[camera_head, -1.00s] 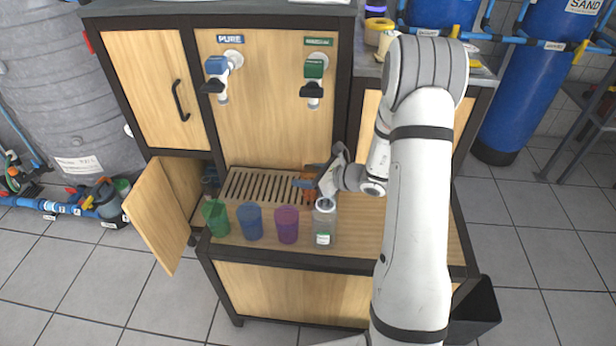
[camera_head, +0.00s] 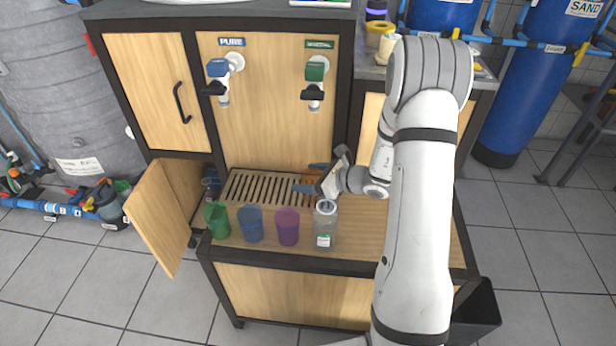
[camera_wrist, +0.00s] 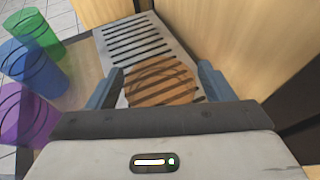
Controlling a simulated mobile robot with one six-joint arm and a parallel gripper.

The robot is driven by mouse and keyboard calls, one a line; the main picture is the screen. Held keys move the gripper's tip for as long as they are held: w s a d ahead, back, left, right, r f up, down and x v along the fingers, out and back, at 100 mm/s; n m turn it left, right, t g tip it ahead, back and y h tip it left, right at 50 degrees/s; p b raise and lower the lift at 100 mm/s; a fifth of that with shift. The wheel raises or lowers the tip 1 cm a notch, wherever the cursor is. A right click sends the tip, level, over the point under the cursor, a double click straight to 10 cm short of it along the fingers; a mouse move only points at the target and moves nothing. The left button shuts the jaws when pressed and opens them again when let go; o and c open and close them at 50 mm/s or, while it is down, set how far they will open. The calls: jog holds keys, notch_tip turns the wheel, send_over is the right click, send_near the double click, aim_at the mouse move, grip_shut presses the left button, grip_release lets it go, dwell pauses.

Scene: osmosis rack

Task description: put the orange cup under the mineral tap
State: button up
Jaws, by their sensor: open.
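The orange cup (camera_wrist: 160,82) is translucent and stands at the right end of the slatted drip tray (camera_wrist: 118,30). In the head view the cup (camera_head: 312,186) is partly hidden by my gripper (camera_head: 308,178). The wrist view shows my gripper (camera_wrist: 160,72) open, with one finger on each side of the cup; I cannot tell whether they touch it. The mineral tap (camera_head: 315,75), green with a black lever, is on the wood panel above this right end of the tray.
A green cup (camera_head: 217,220), a blue cup (camera_head: 250,223), a purple cup (camera_head: 287,226) and a clear bottle (camera_head: 325,228) stand along the front of the counter. The blue pure tap (camera_head: 219,75) is to the left. A cabinet door (camera_head: 155,218) hangs open at left.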

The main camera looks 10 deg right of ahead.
jog(key=p+v, duration=0.1)
jog(key=v, duration=1)
jog(key=shift+d+p, duration=0.2)
jog(key=shift+p, duration=0.15)
jog(key=shift+s, duration=0.15)
